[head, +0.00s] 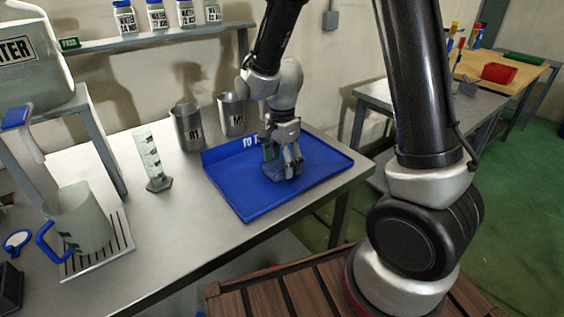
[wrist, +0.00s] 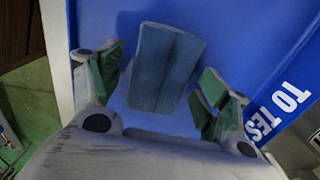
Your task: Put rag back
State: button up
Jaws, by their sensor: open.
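A folded blue-grey cloth, which looks like the rag (wrist: 166,66), lies on the blue tray (head: 244,205) marked "TO TE..." in the wrist view. In the head view my gripper (head: 283,166) points down over the middle of this tray and mostly hides the rag. In the wrist view my gripper (wrist: 160,78) is open, with one green-padded finger on each side of the rag. Gaps show between the fingers and the rag.
Two metal cups (head: 187,127) (head: 231,114) stand behind the tray. A graduated cylinder (head: 152,160) stands left of it, and a large jug (head: 78,218) is at the front left. A shelf (head: 150,39) with labelled bottles runs behind. The tray's front part is clear.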

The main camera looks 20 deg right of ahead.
aim_at(282, 164)
notch_tip(282, 164, up, 12)
jog(key=s+d+r+n+t, duration=0.2)
jog(key=s+d+r+n, duration=0.3)
jog(key=s+d+n, duration=0.2)
jog(key=s+d+r+n+t, duration=0.2)
jog(key=s+d+r+n, duration=0.3)
jog(key=s, duration=0.7)
jog(key=d+n, duration=0.2)
jog(key=d, duration=0.1)
dwell(0.4)
